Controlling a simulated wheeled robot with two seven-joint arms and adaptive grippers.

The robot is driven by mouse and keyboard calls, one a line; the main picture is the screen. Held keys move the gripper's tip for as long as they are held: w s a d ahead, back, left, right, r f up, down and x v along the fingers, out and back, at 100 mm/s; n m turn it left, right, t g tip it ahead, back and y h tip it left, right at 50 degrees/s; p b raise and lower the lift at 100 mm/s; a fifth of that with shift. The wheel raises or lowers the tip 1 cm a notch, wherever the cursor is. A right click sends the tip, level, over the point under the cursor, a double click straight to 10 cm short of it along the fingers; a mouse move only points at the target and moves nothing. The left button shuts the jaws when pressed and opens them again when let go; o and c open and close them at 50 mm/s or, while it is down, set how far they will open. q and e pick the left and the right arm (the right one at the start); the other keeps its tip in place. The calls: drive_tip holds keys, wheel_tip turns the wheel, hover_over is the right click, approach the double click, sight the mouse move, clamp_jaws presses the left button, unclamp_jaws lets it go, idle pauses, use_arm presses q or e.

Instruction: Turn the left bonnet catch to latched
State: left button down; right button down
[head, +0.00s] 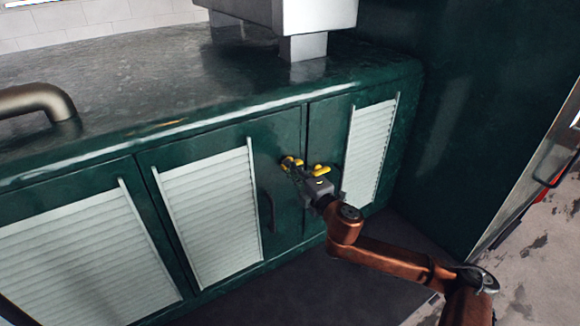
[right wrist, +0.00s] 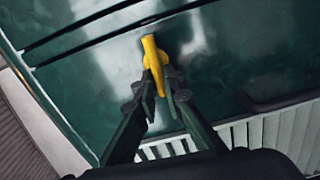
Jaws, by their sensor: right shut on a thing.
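A yellow bonnet catch (head: 290,162) sits high on the dark green door left of the narrow upright seam. In the right wrist view the yellow catch (right wrist: 152,55) stands in the middle, its near end between my fingertips. My right gripper (head: 296,170) reaches it from the lower right and is shut on it. The fingers, also in the right wrist view (right wrist: 160,88), hide part of the catch. A second yellow piece (head: 320,170) shows just right of the seam, partly behind my gripper. I cannot tell the catch's exact angle. My left gripper is not in view.
White louvred panels (head: 210,215) cover the doors, with a dark handle (head: 269,212) below the catch. A grey metal box (head: 300,15) stands on the bonnet top, and a curved pipe (head: 35,98) is at left. A green wall (head: 455,120) rises close at right.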

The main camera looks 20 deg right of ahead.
drive_tip(key=shift+n, duration=0.4)
drive_tip(key=shift+f, duration=0.1)
drive_tip(key=c, duration=2)
unclamp_jaws()
drive_tip(key=s, duration=0.4)
drive_tip(key=s+d, duration=0.1)
drive_tip(key=s, duration=0.7)
drive_tip(key=shift+d, duration=0.4)
